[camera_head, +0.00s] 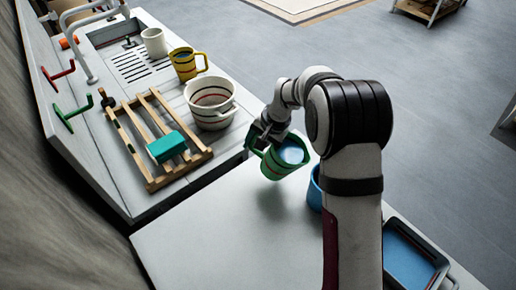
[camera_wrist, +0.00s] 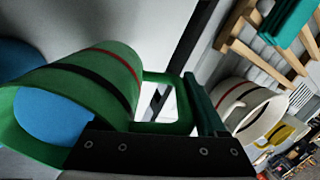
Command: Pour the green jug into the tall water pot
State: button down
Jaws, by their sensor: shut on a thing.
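The green jug (camera_head: 272,166) has blue liquid inside and is held above the grey table, with its shadow below. My gripper (camera_head: 262,136) is shut on the jug's handle. In the wrist view the jug (camera_wrist: 112,75) shows dark and red bands, and its blue liquid (camera_wrist: 55,118) is near the rim. A blue vessel (camera_head: 314,190), perhaps the tall water pot, stands just right of the jug, mostly hidden behind my arm. A blue shape (camera_wrist: 12,58) beyond the jug at the left of the wrist view may be the same vessel.
A striped white pot (camera_head: 211,118), a yellow mug (camera_head: 184,66), a white cup (camera_head: 154,42) and a wooden rack (camera_head: 152,186) with a teal block (camera_head: 166,147) are on the sink counter. A blue tray (camera_head: 408,256) lies at right. The table's front left is clear.

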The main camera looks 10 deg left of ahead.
jog(key=shift+s+d+r+t+y, duration=0.15)
jog(key=shift+d+r+t+y, duration=0.1)
jog(key=shift+d+r+y, duration=0.4)
jog(key=shift+s+d+r+t+y, duration=0.15)
jog(key=shift+d+r+t+y, duration=0.2)
jog(key=shift+r, duration=0.5)
jog(key=shift+s+d+r+t+y, duration=0.15)
jog(key=shift+d+r+y, duration=0.2)
jog(key=shift+r+y, duration=0.35)
dwell(2.4)
jog(key=shift+s+d+r+t+y, duration=0.1)
jog(key=shift+d+r+y, duration=0.1)
jog(key=shift+r+y, duration=0.35)
jog(key=shift+s+d+r+t+y, duration=0.1)
jog(key=shift+d+r+t+y, duration=0.15)
jog(key=shift+r, duration=0.45)
jog(key=shift+s+d+r+y, duration=0.1)
jog(key=shift+d+r+y, duration=0.05)
jog(key=shift+r+y, duration=0.4)
dwell(1.6)
